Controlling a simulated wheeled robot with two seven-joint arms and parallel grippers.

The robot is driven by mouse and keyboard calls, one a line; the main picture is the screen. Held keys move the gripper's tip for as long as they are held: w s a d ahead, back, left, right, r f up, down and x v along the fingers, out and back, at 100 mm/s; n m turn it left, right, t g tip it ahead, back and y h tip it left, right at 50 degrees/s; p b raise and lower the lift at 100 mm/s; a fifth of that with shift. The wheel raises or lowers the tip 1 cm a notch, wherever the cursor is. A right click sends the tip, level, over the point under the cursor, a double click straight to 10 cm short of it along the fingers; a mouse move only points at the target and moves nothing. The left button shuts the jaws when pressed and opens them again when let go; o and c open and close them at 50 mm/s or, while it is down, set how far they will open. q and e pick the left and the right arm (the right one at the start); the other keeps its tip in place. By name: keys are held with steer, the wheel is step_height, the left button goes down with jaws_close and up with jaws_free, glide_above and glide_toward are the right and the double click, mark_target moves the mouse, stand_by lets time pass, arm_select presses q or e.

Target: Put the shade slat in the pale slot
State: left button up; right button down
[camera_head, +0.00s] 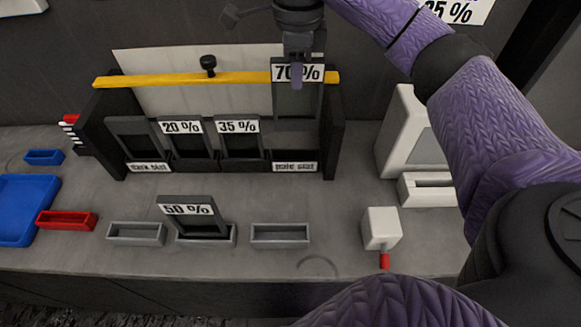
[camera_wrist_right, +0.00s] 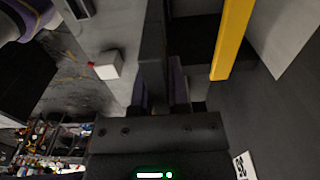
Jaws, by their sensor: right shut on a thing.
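My right gripper (camera_head: 297,78) is shut on the top of a dark framed slat labelled 70 % (camera_head: 296,104). The slat hangs upright at the right end of the black rack, above the pale slot (camera_head: 296,167), whose white label is on the rack's front. Its lower edge appears higher than the slot. In the right wrist view, the gripper fingers (camera_wrist_right: 160,95) are around a dark grey piece (camera_wrist_right: 153,45) seen edge-on. Other slats, labelled 20 % (camera_head: 181,140) and 35 % (camera_head: 238,140), stand in the rack. My left gripper is not in view.
A yellow bar (camera_head: 180,80) with a black knob (camera_head: 208,65) crosses the rack. A 50 % slat (camera_head: 190,213) stands in a grey tray in front, beside an empty grey tray (camera_head: 280,236). A white block (camera_head: 381,228) and white machine (camera_head: 400,130) stand at right.

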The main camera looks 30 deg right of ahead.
mark_target(295, 129)
step_height(295, 129, down, 11)
steer(key=shift+f+b, duration=0.2)
steer(key=shift+b, duration=0.85)
steer(key=shift+f, duration=0.25)
steer(key=c, duration=0.6)
jaws_free()
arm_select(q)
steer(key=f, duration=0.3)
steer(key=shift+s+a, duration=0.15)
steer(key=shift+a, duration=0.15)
arm_select(e)
steer(key=shift+r, duration=0.3)
arm_select(q)
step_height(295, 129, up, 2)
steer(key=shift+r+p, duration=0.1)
steer(key=shift+p, duration=1.05)
arm_select(e)
step_height(295, 129, up, 12)
steer(key=shift+f, duration=0.1)
